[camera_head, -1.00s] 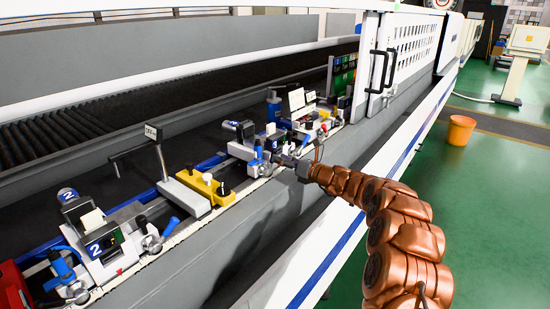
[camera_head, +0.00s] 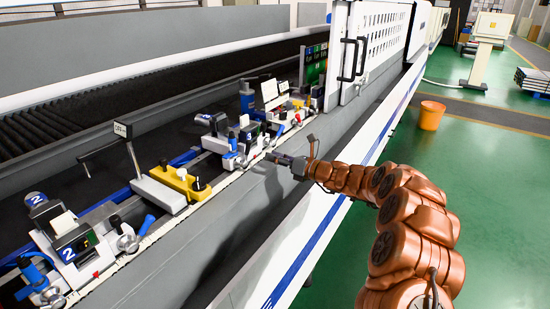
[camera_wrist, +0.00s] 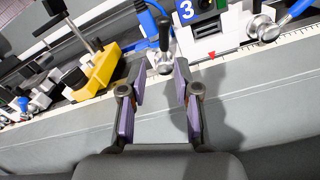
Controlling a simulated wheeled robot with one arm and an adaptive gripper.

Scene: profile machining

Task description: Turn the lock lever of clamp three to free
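Clamp three, with a blue "3" plate (camera_wrist: 186,11), is at the top of the wrist view. It also shows as a grey and blue unit (camera_head: 232,143) in the head view. A black upright lever handle (camera_wrist: 164,34) on a silver round base (camera_wrist: 163,63) stands left of the plate. A blue handle (camera_wrist: 149,20) is beside it. Another silver knob (camera_wrist: 263,29) with a blue handle is at the right. My gripper (camera_wrist: 160,74) is open and empty, with the silver base just beyond and between its fingertips. In the head view, my gripper (camera_head: 276,158) is just right of the clamp.
A yellow block (camera_wrist: 98,73) with a black post stands left of the clamp. Clamp two (camera_head: 75,243) is at the front left. The grey machine wall (camera_head: 225,225) and a scale edge run below the clamps. White doors (camera_head: 370,45) stand behind. An orange bin (camera_head: 431,115) is on the green floor.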

